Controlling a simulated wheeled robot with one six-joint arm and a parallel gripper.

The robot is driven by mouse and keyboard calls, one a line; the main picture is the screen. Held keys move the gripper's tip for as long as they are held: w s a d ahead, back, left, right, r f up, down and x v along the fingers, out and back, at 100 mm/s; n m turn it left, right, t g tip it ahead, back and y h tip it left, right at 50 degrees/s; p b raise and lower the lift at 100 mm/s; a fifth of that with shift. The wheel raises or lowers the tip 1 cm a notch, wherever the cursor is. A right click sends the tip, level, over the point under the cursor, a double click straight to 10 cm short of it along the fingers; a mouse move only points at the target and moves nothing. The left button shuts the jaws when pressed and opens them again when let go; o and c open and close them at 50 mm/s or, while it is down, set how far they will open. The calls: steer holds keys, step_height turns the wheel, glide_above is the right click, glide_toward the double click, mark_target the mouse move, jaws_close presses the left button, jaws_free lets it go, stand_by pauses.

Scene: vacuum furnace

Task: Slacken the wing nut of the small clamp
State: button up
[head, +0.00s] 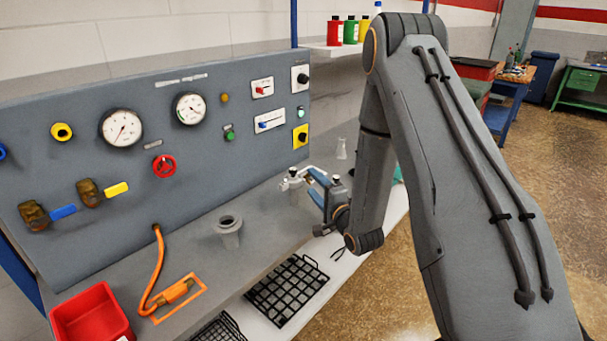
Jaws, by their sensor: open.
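A small pale metal fitting (293,183) stands on the grey bench ledge in front of the panel, with a dark top. It seems to carry the small clamp, but the clamp's ring and wing nut are too small to tell apart here. My gripper (314,181) is open at the fitting's right side, close to it. I cannot tell whether it touches. My wrist and the gripper's own body hide part of the space to the right of the fitting.
A grey flanged port (229,236) stands left on the ledge. An orange hose (155,265) and a red bin (91,315) lie further left. A black wire rack (287,290) sits below. A clear flask (341,149) stands behind. The panel (75,130) bounds the back.

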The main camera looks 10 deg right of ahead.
mark_target(307, 177)
steer(key=p+x, duration=0.2)
steer(key=x, duration=0.5)
steer(key=shift+w+a, duration=0.15)
steer(key=shift+w, duration=0.15)
steer(key=c, duration=1.1)
steer(key=shift+n+b, duration=0.8)
steer(key=shift+b, duration=0.15)
steer(key=shift+n+t+y+b, duration=0.3)
steer(key=shift+n+t+b, duration=0.2)
steer(key=shift+n+b, duration=0.3)
steer(key=shift+r+n+b, duration=0.25)
steer(key=shift+n+b, duration=0.05)
steer(key=shift+n, duration=0.3)
